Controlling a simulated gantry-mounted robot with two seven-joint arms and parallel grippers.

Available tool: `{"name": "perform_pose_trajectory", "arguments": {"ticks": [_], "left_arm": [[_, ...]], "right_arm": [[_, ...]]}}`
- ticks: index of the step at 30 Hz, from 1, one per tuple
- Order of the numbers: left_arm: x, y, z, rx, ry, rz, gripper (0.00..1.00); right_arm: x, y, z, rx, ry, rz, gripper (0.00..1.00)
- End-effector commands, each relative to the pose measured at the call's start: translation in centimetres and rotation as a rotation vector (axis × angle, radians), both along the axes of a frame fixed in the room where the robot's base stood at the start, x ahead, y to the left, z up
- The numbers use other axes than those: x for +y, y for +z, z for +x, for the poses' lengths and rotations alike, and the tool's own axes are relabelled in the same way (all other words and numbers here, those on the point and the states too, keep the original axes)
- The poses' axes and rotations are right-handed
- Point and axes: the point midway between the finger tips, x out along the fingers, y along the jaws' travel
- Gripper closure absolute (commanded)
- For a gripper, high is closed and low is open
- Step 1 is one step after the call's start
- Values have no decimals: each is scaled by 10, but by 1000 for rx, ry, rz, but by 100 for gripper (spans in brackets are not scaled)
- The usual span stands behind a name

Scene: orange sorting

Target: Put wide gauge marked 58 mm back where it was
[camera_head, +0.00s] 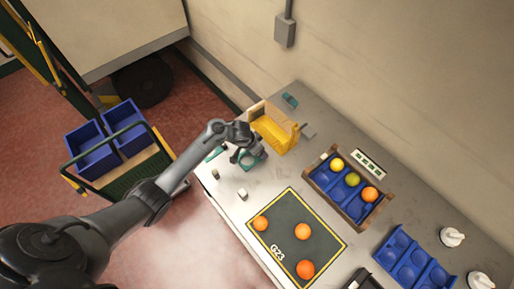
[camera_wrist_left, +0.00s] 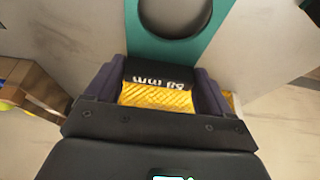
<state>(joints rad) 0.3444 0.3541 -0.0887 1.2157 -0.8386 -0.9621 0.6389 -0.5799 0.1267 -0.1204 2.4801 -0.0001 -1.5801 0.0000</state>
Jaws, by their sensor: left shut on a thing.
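My left gripper (camera_head: 243,155) is shut on a gauge over the far left part of the grey table. The gauge's teal ring (camera_head: 251,161) shows just below the gripper. In the left wrist view, a yellow ribbed grip and black label (camera_wrist_left: 160,84) sit between the dark fingers (camera_wrist_left: 158,98). The label's white marking is upside down; "mm" shows, but the number is hard to read. The teal plate (camera_wrist_left: 138,50) with its round opening extends beyond the fingers. I cannot tell whether the gauge touches the table. My right gripper is not in view.
A yellow holder with a wooden back (camera_head: 272,132) stands close behind the gripper. A dark mat (camera_head: 282,236) holds oranges. A wooden crate (camera_head: 319,181) with fruit and blue trays (camera_head: 413,258) stand to the right.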

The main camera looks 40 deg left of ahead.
Motion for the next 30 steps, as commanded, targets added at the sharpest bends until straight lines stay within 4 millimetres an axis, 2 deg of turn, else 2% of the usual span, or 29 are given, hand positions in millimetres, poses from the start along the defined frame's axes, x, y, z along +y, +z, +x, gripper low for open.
{"name": "perform_pose_trajectory", "arguments": {"ticks": [30], "left_arm": [[0, -12, 0, 0, 0, 0, 47]], "right_arm": [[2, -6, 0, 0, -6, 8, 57]]}}
